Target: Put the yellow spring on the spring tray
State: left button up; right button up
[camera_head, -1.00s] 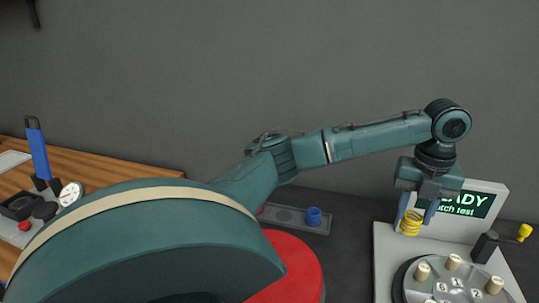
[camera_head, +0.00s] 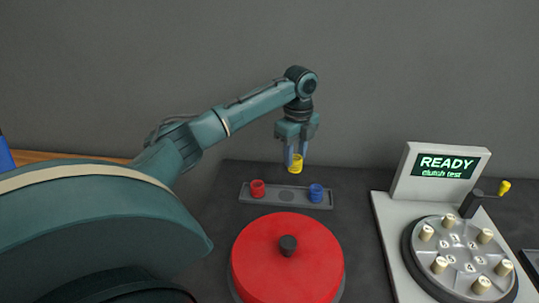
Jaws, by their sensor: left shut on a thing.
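The yellow spring (camera_head: 295,165) is held between the fingers of my left gripper (camera_head: 294,156), in the air above the back of the spring tray. The spring tray (camera_head: 263,203) is a long grey strip lying on the dark worktop behind the red disc. A red spring (camera_head: 257,188) stands near its left end and a blue spring (camera_head: 316,192) near its right end. The round spot between them is empty. My right gripper is not in view.
A large red disc with a black knob (camera_head: 287,265) stands in front of the tray. To the right is a grey machine with a screen reading READY (camera_head: 446,166), a round plate with several pale pegs (camera_head: 461,257) and a yellow-tipped lever (camera_head: 503,188). A wooden bench edge shows at the left.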

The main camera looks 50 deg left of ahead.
pick_arm(q)
jog(key=shift+s+a+f+n, duration=0.15)
jog(key=shift+s+a, duration=0.1)
jog(key=shift+a, duration=0.2)
jog(key=shift+s+a+f+n, duration=0.1)
jog(key=shift+s+a+n, duration=0.1)
jog(key=shift+a, duration=0.2)
notch_tip(320, 180, down, 10)
jog(key=shift+r+p, duration=0.1)
jog(key=shift+p, duration=0.55)
jog(key=o, duration=1)
notch_tip(320, 180, up, 12)
jog(key=shift+r+b, duration=0.1)
jog(key=shift+b, duration=0.65)
